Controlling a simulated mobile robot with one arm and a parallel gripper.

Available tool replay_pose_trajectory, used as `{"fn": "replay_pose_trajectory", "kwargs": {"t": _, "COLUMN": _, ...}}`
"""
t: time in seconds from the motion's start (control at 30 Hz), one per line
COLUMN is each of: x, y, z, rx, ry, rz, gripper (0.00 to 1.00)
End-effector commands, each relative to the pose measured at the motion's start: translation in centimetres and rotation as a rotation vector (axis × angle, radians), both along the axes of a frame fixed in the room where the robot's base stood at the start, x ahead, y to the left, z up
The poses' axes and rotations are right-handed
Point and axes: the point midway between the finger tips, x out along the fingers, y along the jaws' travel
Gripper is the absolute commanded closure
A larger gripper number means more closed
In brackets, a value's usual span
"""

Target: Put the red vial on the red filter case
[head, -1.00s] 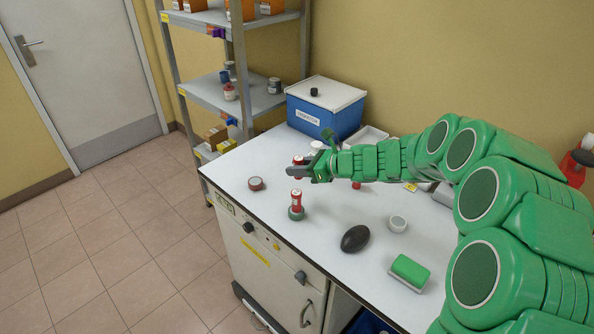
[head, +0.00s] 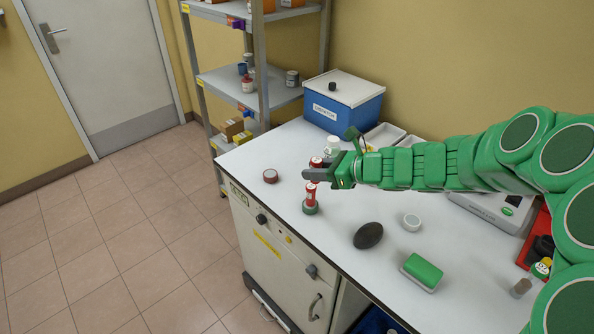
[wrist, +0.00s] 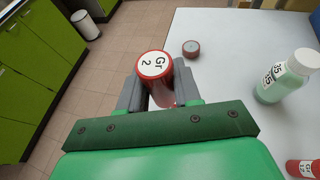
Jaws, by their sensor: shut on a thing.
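The red vial (wrist: 155,68) has a red cap with a white label reading "Gr 2". My gripper (wrist: 160,90) is shut on it. In the head view the held vial (head: 316,162) shows just behind my gripper (head: 316,173), above the table, its lower part hidden. The red filter case (head: 270,176) is a low round red piece with a grey top, on the table to the left of my gripper. It shows beyond the held vial, to its right, in the wrist view (wrist: 191,50). Its top is bare.
Another red vial (head: 311,193) stands upright on a green round case (head: 310,208), close to my gripper. A white-capped bottle (wrist: 285,77) stands to the right. A black oval object (head: 368,236) and a green block (head: 422,270) lie nearer the front. The table between gripper and red case looks clear.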

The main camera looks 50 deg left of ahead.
Motion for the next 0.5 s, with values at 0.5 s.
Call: {"fn": "replay_pose_trajectory", "kwargs": {"t": 0.5, "x": -5.5, "y": 7.6, "z": 2.2, "rx": -0.001, "ry": -0.002, "rz": 0.248, "gripper": 0.96}}
